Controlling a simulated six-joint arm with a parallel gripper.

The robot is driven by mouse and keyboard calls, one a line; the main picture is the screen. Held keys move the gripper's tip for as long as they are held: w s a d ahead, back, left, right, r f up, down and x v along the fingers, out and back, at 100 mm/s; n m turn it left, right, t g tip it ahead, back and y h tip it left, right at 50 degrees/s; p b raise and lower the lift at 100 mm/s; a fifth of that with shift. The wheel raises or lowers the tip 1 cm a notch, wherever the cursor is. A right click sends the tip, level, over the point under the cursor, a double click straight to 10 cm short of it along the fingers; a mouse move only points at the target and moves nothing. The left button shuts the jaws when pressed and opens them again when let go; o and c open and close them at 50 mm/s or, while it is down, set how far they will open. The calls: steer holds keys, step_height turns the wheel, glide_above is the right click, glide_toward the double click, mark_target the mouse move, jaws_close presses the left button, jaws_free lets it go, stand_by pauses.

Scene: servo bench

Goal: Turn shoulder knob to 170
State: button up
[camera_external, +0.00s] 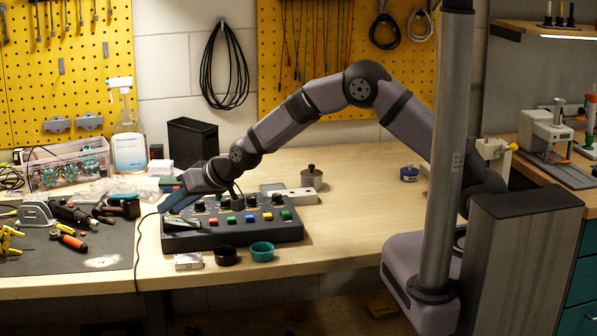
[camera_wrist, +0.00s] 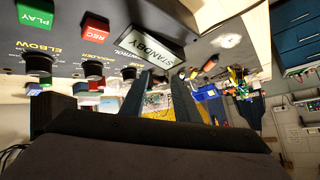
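The control box (camera_external: 240,234) is a dark panel on the bench with black knobs and coloured buttons. In the wrist view the picture is inverted; the shoulder knob (camera_wrist: 92,70) is black and sits by a partly readable label, beside the knob (camera_wrist: 37,63) marked ELBOW. The knob's pointer setting is too small to read. My gripper (camera_external: 176,203) is over the left end of the box, near the display. In the wrist view, my gripper (camera_wrist: 160,88) shows two dark fingers apart with nothing between them. The shoulder knob is outside the fingers, to their left.
The display (camera_wrist: 152,40) reads STANDBY. Green PLAY (camera_wrist: 36,13) and red REC (camera_wrist: 95,26) buttons are near the knobs. Tools lie on the dark mat (camera_external: 100,262) at left. The bench's right side is mostly clear.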

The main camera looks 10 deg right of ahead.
mark_target(200, 201)
steer(key=d+t, duration=0.1)
steer(key=d, duration=0.2)
steer(key=d+t, duration=0.2)
steer(key=d, duration=0.2)
steer(key=d+t+b, duration=0.1)
steer(key=d+t, duration=0.1)
steer(key=d, duration=0.2)
steer(key=shift+w+h, duration=0.2)
steer(key=shift+h, duration=0.2)
steer(key=shift+p+x, duration=1.2)
steer(key=shift+x, duration=2.5)
jaws_close()
